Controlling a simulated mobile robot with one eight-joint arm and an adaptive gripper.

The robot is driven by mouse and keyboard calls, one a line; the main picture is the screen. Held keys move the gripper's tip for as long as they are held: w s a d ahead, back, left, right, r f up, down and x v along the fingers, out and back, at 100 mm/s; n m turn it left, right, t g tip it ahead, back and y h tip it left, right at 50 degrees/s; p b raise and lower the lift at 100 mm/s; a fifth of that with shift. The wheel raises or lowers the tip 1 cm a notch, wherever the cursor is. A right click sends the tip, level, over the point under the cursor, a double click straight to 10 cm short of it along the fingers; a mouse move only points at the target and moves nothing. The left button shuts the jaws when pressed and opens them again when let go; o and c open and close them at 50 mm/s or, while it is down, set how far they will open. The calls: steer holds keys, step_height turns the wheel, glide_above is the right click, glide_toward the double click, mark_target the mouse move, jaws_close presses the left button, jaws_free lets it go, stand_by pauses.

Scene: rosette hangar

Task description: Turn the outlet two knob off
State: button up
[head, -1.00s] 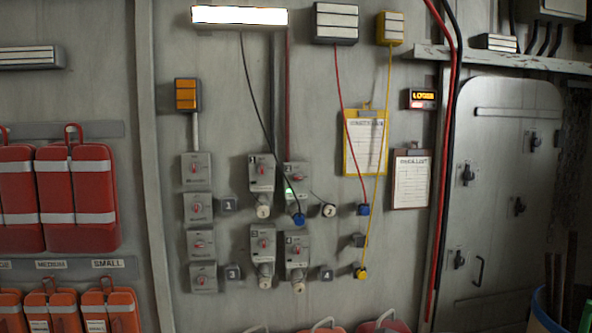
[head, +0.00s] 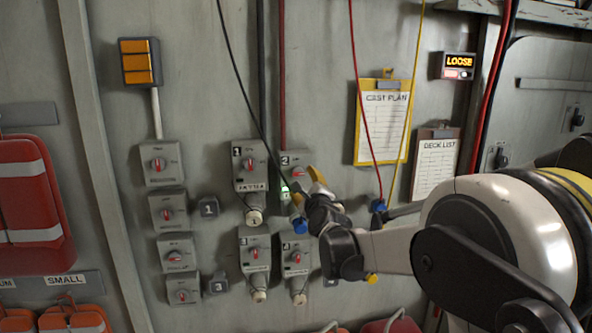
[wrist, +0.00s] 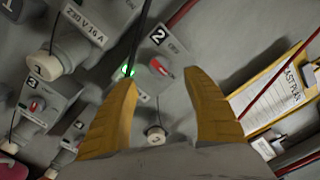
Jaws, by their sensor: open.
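The outlet two box (head: 290,158), marked 2, is on the wall in the head view. Its red knob (head: 298,171) is partly exposed above my gripper (head: 308,184). In the wrist view the red knob (wrist: 157,66) lies ahead, between my yellow fingertips (wrist: 160,80). The fingers are spread and hold nothing; they look apart from the knob. A small green light (wrist: 128,70) glows beside the left fingertip.
Outlet one (head: 250,165) is close on the left, with outlet three (head: 255,250) and outlet four (head: 295,255) below. A black cable crosses near the left finger. A yellow clipboard (head: 358,140) and a lit LOOSE sign (head: 459,62) are to the right.

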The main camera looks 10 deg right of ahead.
mark_target(298, 174)
steer(key=w+p, duration=0.1)
steer(key=w, duration=0.7)
steer(key=shift+w+f, duration=0.1)
steer(key=shift+w, duration=0.1)
steer(key=c, duration=1.2)
